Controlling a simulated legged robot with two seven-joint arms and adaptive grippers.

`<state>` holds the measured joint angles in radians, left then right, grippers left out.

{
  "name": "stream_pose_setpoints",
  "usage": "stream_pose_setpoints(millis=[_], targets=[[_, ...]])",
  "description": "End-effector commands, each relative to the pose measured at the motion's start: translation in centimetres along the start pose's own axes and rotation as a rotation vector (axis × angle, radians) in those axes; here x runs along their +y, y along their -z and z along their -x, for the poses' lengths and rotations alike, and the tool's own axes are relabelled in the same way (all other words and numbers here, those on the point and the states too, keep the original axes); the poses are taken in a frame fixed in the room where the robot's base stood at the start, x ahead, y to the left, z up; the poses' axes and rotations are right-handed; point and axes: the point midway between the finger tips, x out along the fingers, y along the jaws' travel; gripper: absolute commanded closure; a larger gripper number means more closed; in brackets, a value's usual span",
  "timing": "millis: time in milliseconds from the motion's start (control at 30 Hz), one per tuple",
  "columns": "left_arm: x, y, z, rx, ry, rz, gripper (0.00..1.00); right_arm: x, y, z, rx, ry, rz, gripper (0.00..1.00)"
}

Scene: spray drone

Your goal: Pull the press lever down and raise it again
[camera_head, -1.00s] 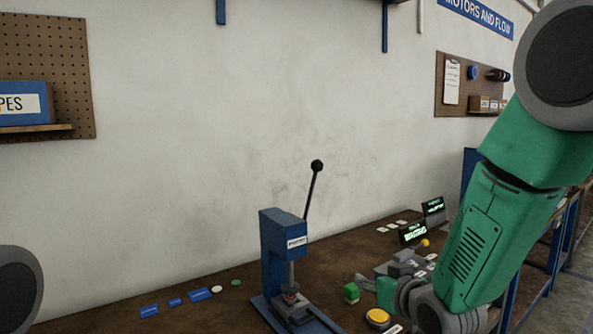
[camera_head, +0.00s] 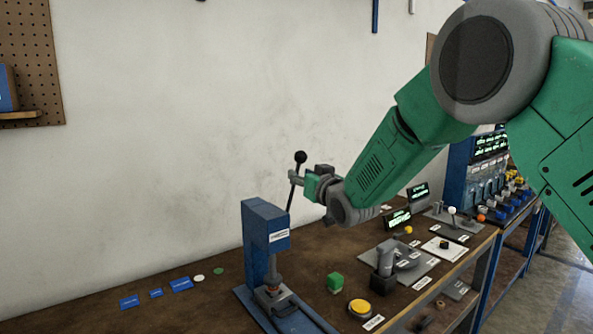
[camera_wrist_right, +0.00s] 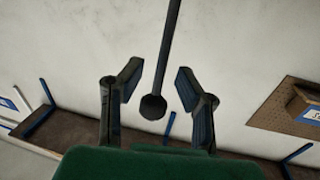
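The blue press (camera_head: 263,240) stands on the brown bench. Its black lever (camera_head: 291,196) rises up and slightly right, ending in a round black knob (camera_head: 300,157). My right gripper (camera_head: 296,179) is at the upper part of the lever, just below the knob in the head view. In the right wrist view the lever (camera_wrist_right: 171,50) and its knob (camera_wrist_right: 153,107) lie between the two fingers of my right gripper (camera_wrist_right: 158,82). The fingers are apart, with gaps on both sides of the lever. My left gripper is not in view.
A green block (camera_head: 335,282) and a yellow button (camera_head: 360,307) sit right of the press. Blue labels (camera_head: 181,284) lie to its left. Small dark displays (camera_head: 397,219) and grey plates stand farther right. The wall (camera_head: 170,130) is behind the lever.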

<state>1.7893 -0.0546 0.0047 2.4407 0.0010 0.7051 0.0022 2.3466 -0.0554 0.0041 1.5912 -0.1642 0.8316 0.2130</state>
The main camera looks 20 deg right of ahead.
Motion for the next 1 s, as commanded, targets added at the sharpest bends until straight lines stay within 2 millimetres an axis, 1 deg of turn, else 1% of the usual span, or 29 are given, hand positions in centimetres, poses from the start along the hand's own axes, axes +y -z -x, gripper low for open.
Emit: stream_pose_setpoints(millis=[33,100,200,333,567,600,667,700,1000], targets=[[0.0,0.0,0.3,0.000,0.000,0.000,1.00,0.0,0.1,-0.7,0.001,0.000,0.000,0.70],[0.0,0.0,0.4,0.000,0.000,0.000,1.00,0.0,0.0,-1.5,-0.001,0.000,-0.001,0.70],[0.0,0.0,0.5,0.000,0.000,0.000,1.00,0.0,0.0,-2.2,0.000,0.000,-0.001,0.70],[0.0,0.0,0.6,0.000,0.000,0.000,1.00,0.0,-0.1,-2.7,-0.002,-0.001,-0.001,0.70],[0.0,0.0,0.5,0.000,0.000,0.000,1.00,0.0,-0.1,-2.7,-0.001,-0.001,-0.001,0.70],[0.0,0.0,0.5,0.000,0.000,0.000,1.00,0.0,-0.1,-2.7,-0.001,-0.001,-0.001,0.73],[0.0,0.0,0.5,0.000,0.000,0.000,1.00,0.0,-0.1,-2.7,-0.001,0.000,-0.001,0.95],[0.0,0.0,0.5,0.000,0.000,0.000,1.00,0.0,-0.1,-2.7,-0.001,-0.001,-0.001,1.00],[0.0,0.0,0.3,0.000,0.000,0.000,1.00,0.2,-0.2,-2.7,0.005,-0.001,-0.002,1.00]])
